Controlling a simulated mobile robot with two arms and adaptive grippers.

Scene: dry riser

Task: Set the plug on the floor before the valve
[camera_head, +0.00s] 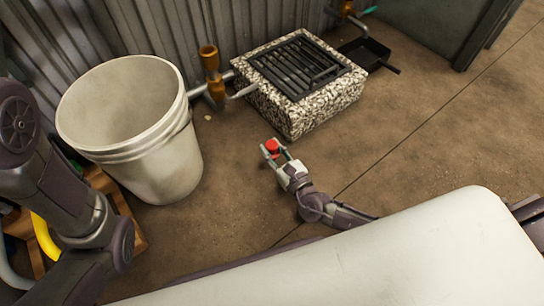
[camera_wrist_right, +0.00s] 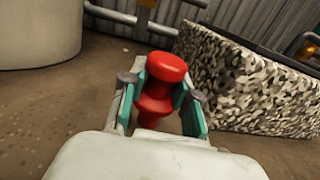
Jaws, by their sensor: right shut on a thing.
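The red plug (camera_head: 271,146) is held between the fingers of my right gripper (camera_head: 273,153), low over the brown floor in front of the speckled block. In the right wrist view the plug (camera_wrist_right: 162,85) stands roughly upright between the green finger pads of my right gripper (camera_wrist_right: 162,100). Its lower end is partly hidden, so I cannot tell whether it touches the floor. An orange-brown valve fitting (camera_head: 212,75) with a grey pipe stands by the wall, between the bucket and the block. My left arm shows at the left, but its gripper is not in view.
A large white bucket (camera_head: 165,160) stands left of the valve. The speckled block (camera_head: 322,105) with a dark grate (camera_head: 298,66) is right of it. A black pan (camera_head: 365,52) lies behind the block. A wooden crate (camera_head: 122,205) is at lower left. Floor (camera_head: 235,190) between bucket and gripper is clear.

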